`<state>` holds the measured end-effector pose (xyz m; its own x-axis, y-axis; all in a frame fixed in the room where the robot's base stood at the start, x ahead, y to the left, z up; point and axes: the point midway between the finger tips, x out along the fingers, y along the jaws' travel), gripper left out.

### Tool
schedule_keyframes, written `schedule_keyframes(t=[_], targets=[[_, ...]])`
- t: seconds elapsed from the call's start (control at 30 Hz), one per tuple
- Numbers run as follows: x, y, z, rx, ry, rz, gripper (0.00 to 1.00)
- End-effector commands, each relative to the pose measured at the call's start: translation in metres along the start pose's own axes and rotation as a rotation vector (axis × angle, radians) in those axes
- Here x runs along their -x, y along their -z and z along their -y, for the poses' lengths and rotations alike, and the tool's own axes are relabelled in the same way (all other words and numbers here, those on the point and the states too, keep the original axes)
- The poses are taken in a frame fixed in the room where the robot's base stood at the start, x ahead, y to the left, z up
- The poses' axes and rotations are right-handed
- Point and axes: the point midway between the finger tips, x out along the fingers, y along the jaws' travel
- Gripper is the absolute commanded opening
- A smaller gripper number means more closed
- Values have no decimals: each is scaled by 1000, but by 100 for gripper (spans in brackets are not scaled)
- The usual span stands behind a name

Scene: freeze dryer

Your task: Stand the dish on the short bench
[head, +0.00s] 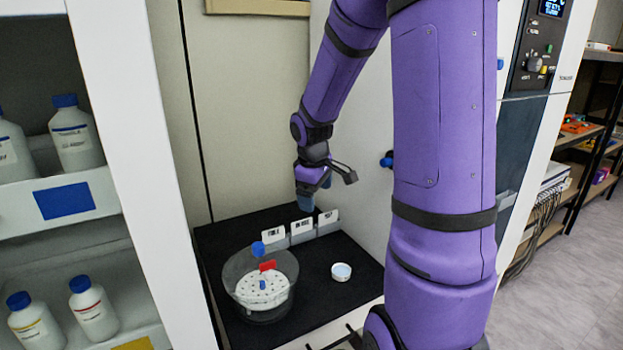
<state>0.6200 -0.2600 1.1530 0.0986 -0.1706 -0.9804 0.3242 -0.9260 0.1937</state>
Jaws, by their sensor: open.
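A small round white dish (341,272) with a pale blue inside sits upright on the black bench top (345,308), right of a clear round vessel. My gripper (325,188) hangs above the back of this bench, over the label cards. It is apart from the dish, which lies lower and nearer to the camera. My gripper's fingers are spread and nothing shows between them. Whether this bench is the short bench cannot be told from this view.
The clear vessel (283,304) has a white perforated plate, a blue knob and a red tag. Three label cards (302,228) stand at the back. A shelf with white bottles (77,138) is at the left. A cabinet with a control panel (541,45) stands at the right.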

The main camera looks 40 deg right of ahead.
Motion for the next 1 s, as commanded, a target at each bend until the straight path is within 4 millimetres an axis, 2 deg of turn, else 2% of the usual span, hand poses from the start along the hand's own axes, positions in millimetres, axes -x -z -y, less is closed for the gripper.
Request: schedule_keyframes(t=[0.03,0.2,0.5,0.73,0.9,1.0], targets=[[20,2,11,-14,-18,-19,91],[75,-3,49,-89,-45,-74,91],[152,-33,118,-219,-39,-200,91],[191,-70,169,-307,18,-306,91],[206,-95,194,-351,72,-361,91],[210,-104,203,-367,94,-379,91]])
